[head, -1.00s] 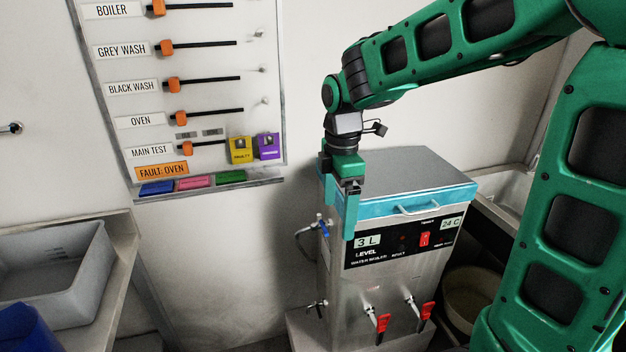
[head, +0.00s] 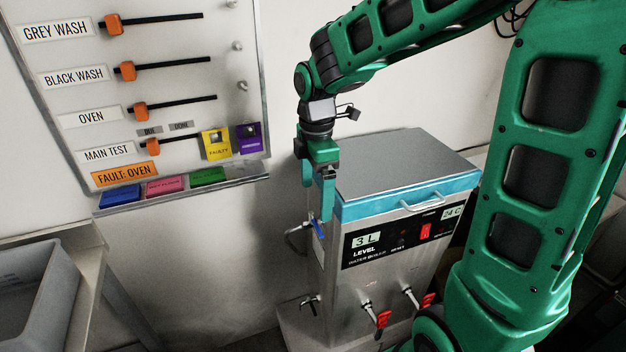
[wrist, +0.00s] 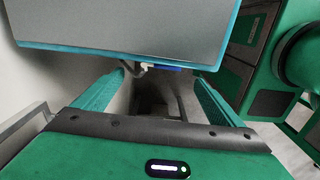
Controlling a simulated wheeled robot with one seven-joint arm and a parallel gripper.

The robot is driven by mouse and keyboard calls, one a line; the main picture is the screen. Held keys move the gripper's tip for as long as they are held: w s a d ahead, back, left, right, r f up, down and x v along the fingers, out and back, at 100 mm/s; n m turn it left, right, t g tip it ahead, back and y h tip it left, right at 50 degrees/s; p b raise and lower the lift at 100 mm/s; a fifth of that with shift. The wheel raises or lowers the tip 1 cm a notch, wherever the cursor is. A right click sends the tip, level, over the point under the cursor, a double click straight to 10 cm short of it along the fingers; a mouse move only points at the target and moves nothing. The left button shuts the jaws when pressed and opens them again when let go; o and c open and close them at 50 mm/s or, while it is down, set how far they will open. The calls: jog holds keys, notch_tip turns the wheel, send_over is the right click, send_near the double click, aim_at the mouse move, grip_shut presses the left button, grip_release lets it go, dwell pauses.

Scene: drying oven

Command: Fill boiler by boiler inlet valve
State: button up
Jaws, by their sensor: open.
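The boiler (head: 385,240) is a steel box with a blue rim, and its display reads 3 L and 24 C. The boiler inlet valve (head: 319,228) has a blue handle and sits on the boiler's left side, with a pipe bending away to the left. My gripper (head: 317,200) points down beside the boiler's upper left edge, its fingertips just above and close to the blue handle. In the wrist view, the blue handle (wrist: 160,68) shows under the lid edge between the two spread fingers. The fingers are apart and empty; I cannot tell whether they touch the handle.
Two red-handled taps (head: 383,318) are on the boiler's front, and a small black-handled tap (head: 311,303) is low on its left side. A wall board (head: 180,100) with orange sliders hangs at left. A grey basin (head: 35,290) stands at lower left.

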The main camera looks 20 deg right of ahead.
aim_at(315, 223)
notch_tip(315, 223, down, 8)
jog(key=shift+a+r, duration=0.1)
jog(key=shift+r, duration=0.15)
jog(key=shift+c, duration=0.6)
jog(key=c, duration=1)
jog(key=shift+w+a+r+m, duration=0.1)
jog(key=shift+a+m, duration=0.15)
jog(key=shift+m, duration=0.6)
jog(key=shift+w+a+m, duration=0.1)
jog(key=shift+a+m, duration=0.15)
jog(key=shift+m, duration=0.6)
